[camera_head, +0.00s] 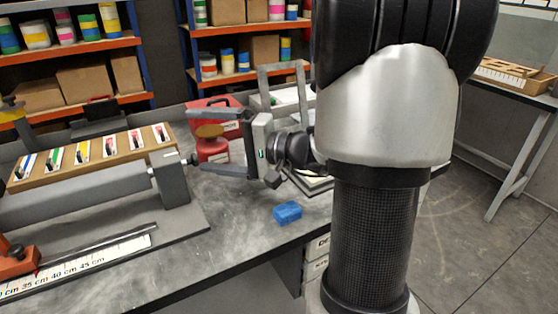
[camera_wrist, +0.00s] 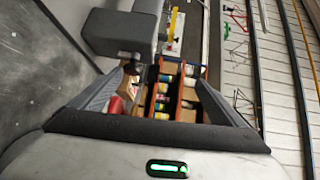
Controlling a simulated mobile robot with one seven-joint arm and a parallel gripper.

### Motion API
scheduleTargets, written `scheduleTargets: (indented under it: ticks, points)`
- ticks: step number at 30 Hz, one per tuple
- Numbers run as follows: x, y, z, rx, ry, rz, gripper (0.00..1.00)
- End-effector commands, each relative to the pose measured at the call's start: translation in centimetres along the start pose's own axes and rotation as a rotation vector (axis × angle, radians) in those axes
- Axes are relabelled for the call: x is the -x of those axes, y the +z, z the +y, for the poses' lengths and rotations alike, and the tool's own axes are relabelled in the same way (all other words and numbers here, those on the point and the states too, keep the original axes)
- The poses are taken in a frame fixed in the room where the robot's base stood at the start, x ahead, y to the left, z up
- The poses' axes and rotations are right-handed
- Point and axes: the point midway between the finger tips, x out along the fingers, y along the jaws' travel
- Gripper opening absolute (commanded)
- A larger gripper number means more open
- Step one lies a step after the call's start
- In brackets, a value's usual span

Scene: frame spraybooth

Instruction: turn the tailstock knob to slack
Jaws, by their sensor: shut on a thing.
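The tailstock (camera_head: 171,180) is a grey block at the right end of the long grey bar fixture on the bench. Its small dark knob (camera_head: 192,159) sticks out on the right side, by the tip of my gripper's lower finger. My gripper (camera_head: 190,138) points left, and its two dark fingers look spread wide around the knob's end. In the wrist view the tailstock (camera_wrist: 118,33) is at upper left, and the dark knob (camera_wrist: 131,66) is at the left fingertip of my gripper (camera_wrist: 158,80). How the far finger meets the knob is unclear.
A red jar (camera_head: 213,150) with a brown lid stands close behind the fingers. A wooden rack (camera_head: 95,154) of coloured cards lies behind the fixture. A blue block (camera_head: 288,212) sits near the bench's front edge.

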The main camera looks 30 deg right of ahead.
Motion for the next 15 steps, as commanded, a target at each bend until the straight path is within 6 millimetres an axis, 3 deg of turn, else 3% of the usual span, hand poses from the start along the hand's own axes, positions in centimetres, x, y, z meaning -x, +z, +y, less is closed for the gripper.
scheduleTargets:
  ticks: [1, 2, 3, 15]
  points:
    - [0.4, -0.3, -0.8, 0.014, -0.019, 0.006, 0.68]
    - [0.6, -0.3, -0.7, 0.014, -0.018, 0.006, 0.50]
    - [0.8, -0.3, -0.6, 0.013, -0.017, 0.005, 0.42]
    - [3.5, -0.1, 0.6, 0.004, -0.010, 0.000, 0.42]
